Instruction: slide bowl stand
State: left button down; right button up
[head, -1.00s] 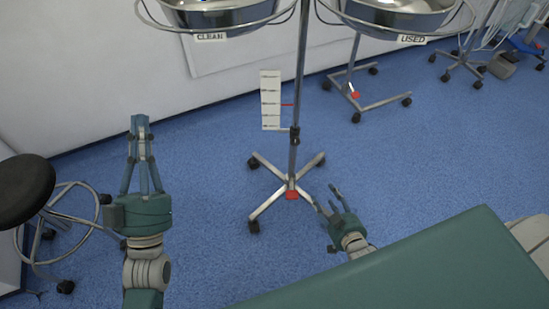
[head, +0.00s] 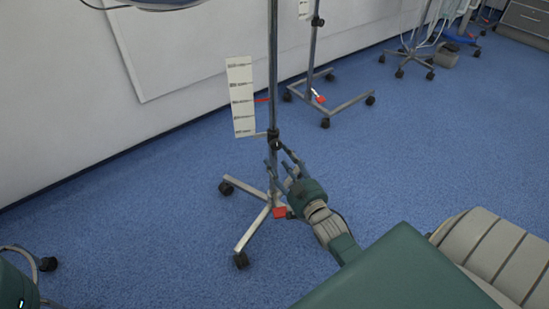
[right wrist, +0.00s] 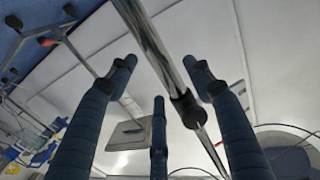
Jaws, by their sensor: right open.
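The bowl stand (head: 273,70) is upright on the floor, with a thin metal pole, a wheeled cross base and a red pedal (head: 279,212).
A second wheeled stand (head: 313,60) is behind to the right. A white scale card (head: 241,97) hangs left of the pole. A stool's wheel (head: 48,264) shows at lower left. Blue floor around the base is clear.

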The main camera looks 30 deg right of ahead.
aim_at(275, 153)
jog(key=shift+w+d+b, duration=0.15)
jog(key=shift+w+b, duration=0.2)
jog(key=shift+w, duration=0.7)
jog(key=shift+w+d+b, duration=0.1)
jog(key=shift+w+b, duration=0.2)
jog(key=shift+w, duration=0.75)
grip_shut()
